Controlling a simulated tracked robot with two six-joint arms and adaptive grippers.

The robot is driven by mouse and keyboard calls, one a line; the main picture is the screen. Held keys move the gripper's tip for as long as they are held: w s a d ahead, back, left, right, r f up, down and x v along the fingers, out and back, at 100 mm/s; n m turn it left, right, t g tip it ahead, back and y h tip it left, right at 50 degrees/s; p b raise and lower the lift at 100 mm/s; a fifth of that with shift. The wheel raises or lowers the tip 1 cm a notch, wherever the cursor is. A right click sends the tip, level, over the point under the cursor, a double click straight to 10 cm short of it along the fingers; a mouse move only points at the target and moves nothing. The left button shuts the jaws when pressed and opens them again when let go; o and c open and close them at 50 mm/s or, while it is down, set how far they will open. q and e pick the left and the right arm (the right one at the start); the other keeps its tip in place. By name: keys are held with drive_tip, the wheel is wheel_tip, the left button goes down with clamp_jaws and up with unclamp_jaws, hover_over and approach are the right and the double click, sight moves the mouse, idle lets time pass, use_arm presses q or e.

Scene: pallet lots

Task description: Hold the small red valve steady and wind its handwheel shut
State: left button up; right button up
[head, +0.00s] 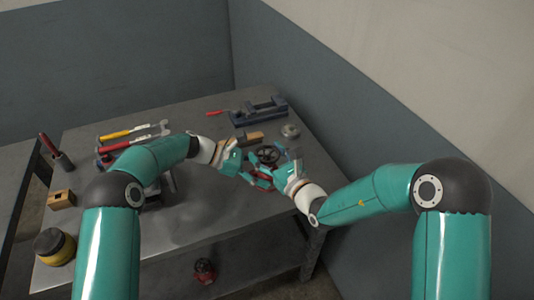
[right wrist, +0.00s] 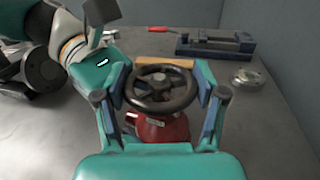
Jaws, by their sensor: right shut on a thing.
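The small red valve (right wrist: 172,130) stands on the metal table, with its dark handwheel (right wrist: 160,90) on top. In the head view the handwheel (head: 268,154) shows between my two grippers, and the red body is mostly hidden. My right gripper (head: 268,174) is shut on the valve, with one finger on each side of it in the right wrist view (right wrist: 161,85). My left gripper (head: 236,157) is just left of the valve, close to the handwheel. Its teal and dark parts show at the upper left of the right wrist view (right wrist: 98,55). Its fingertips are not clear.
A blue vise (head: 259,111), a wooden block (head: 252,138) and a round metal piece (head: 290,131) lie behind the valve. Hammers (head: 130,133) lie at the back left. A yellow-black container (head: 54,246) stands front left. A wall borders the right. The table's front middle is clear.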

drive_tip(key=shift+w+r, duration=0.1)
drive_tip(key=shift+r, duration=0.05)
drive_tip(key=o, duration=1.1)
drive_tip(key=shift+o, duration=0.2)
drive_tip(key=shift+d, duration=0.15)
drive_tip(key=v, duration=1.2)
